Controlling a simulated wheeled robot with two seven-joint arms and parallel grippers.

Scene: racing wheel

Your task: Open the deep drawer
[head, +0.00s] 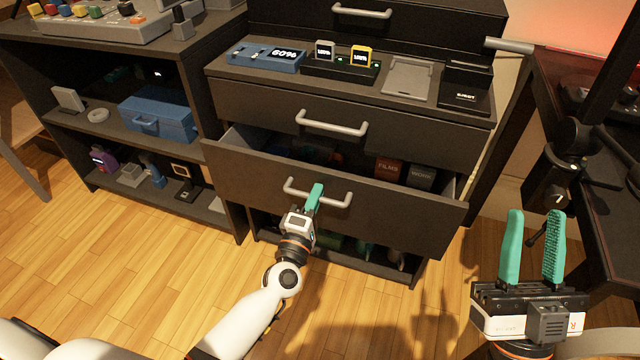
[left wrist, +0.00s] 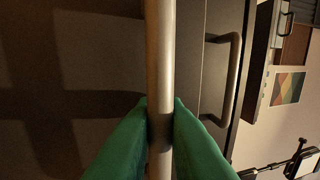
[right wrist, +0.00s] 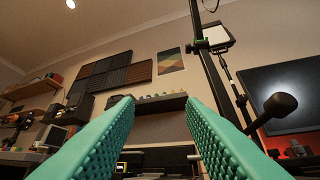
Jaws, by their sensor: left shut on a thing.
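The deep drawer (head: 400,222) is the large dark drawer low in the cabinet in the head view. It stands partly out, and boxes labelled "FILMS" (head: 388,168) and "WORK" (head: 421,176) show inside. My left gripper (head: 314,197) is shut on the drawer's grey bar handle (head: 338,202). In the left wrist view the green fingers press on both sides of the handle bar (left wrist: 160,60). My right gripper (head: 532,250) is open and empty, raised at the right of the head view, apart from the drawer.
A shallower drawer (head: 270,110) above is shut. Chargers with lit displays (head: 340,65) stand on the cabinet top. An open shelf (head: 95,130) with a blue case (head: 158,117) is at the left. A dark desk (head: 610,150) is at the right. Wooden floor (head: 130,265) in front is clear.

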